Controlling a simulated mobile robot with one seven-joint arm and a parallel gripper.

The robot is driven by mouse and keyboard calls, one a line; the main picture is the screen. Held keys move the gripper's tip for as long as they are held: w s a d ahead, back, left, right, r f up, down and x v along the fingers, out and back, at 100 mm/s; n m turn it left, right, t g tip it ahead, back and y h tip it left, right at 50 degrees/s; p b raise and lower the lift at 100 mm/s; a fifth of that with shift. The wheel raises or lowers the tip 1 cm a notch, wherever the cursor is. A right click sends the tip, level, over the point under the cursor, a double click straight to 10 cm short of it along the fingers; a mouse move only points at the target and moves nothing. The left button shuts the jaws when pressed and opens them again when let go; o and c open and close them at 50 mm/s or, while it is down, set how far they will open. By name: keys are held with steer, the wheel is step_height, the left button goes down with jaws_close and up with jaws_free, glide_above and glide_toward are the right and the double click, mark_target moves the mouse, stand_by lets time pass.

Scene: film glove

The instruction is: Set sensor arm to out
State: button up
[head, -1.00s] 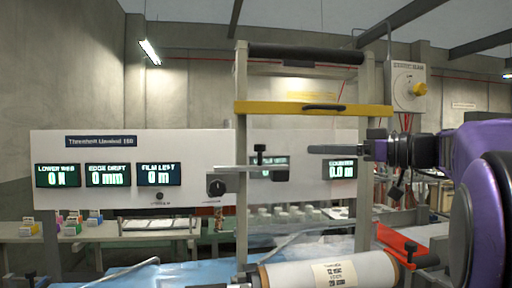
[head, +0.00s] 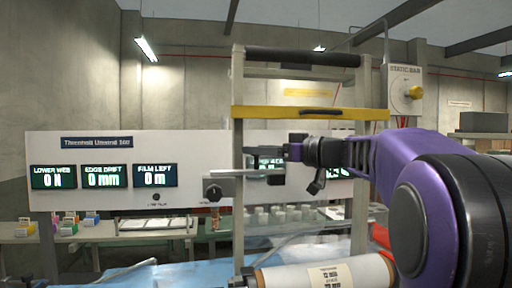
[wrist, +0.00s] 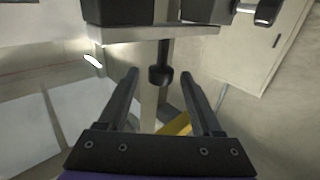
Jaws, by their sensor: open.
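The sensor arm (head: 228,173) is a pale horizontal bar sticking out left from the machine's upright frame. In the wrist view its pale bar (wrist: 195,33) crosses near the top, and a black peg with a round knob (wrist: 160,76) stands out from it. My gripper (head: 250,154) is at the bar, pointing left, and hides most of the peg in the head view. In the wrist view my gripper (wrist: 160,74) is open, with one finger on each side of the knob. I see gaps between the knob and both fingers.
A yellow bar (head: 305,113) crosses the frame above my gripper. A white panel with displays (head: 103,177) and a black dial (head: 212,190) stands to the left. A film roll (head: 325,273) lies below. A static bar box (head: 404,90) is at upper right.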

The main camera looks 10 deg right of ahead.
steer(key=shift+w+a, duration=0.5)
steer(key=shift+a, duration=0.05)
jaws_close()
stand_by(1.1)
